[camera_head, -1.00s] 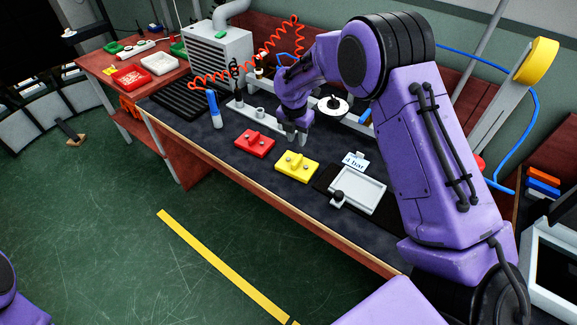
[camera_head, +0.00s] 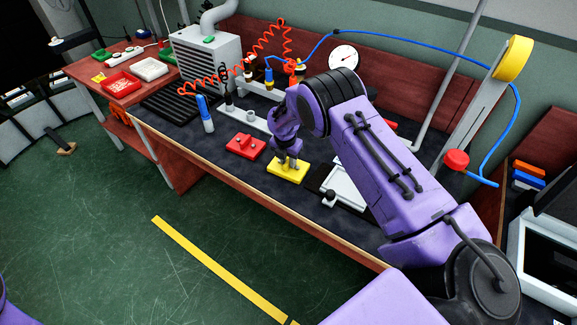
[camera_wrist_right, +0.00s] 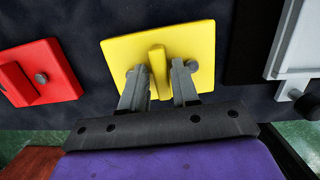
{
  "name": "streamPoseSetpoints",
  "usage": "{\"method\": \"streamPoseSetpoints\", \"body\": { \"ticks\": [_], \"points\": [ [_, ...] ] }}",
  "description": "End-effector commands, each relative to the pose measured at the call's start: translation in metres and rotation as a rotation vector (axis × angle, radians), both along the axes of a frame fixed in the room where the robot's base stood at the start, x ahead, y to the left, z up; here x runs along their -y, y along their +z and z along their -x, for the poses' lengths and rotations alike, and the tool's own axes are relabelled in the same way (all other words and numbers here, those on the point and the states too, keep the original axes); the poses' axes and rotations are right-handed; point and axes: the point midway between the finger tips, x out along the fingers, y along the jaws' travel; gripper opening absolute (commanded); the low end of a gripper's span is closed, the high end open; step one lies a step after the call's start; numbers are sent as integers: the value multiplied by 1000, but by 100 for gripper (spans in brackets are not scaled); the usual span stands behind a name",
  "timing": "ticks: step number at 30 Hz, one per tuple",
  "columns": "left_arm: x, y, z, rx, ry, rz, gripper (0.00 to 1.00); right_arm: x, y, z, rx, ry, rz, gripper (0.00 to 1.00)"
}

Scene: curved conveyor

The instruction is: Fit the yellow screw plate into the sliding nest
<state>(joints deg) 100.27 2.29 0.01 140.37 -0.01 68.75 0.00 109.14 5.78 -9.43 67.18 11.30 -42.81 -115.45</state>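The yellow screw plate (camera_head: 289,172) lies flat on the dark bench top. In the right wrist view the yellow plate (camera_wrist_right: 195,40) shows a raised middle rib and a screw on each side. My right gripper (camera_head: 289,158) is directly over it. In the right wrist view its fingers (camera_wrist_right: 160,84) are apart, one on each side of the rib; I cannot tell whether they touch it. The sliding nest (camera_head: 350,190), a pale framed tray with a black knob, sits just right of the plate, partly hidden by my right arm. My left gripper is out of view.
A red screw plate (camera_head: 245,146) lies left of the yellow one. A blue and white bottle (camera_head: 205,114) stands farther left. A grey rail (camera_head: 240,117) with fixtures lies behind. A blue hose (camera_head: 420,50) and red coiled hose (camera_head: 235,66) hang at the back.

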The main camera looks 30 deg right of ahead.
Motion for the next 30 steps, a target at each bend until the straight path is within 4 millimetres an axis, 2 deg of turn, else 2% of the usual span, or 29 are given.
{"method": "streamPoseSetpoints", "body": {
  "ticks": [2,4,5,14,18,22,28,30],
  "points": [
    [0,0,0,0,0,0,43,0,0,0,0,0,0,27],
    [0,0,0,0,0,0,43,0,0,0,0,0,0,4],
    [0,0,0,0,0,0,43,0,0,0,0,0,0,0],
    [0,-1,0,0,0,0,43,0,1,0,1,-1,1,0],
    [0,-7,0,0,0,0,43,0,8,-1,2,-1,0,0],
    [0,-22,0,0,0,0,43,0,29,-2,7,-2,-1,0],
    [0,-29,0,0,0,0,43,-2,84,44,5,-2,-2,0],
    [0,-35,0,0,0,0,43,-3,96,64,3,-2,-2,0]
  ]
}}
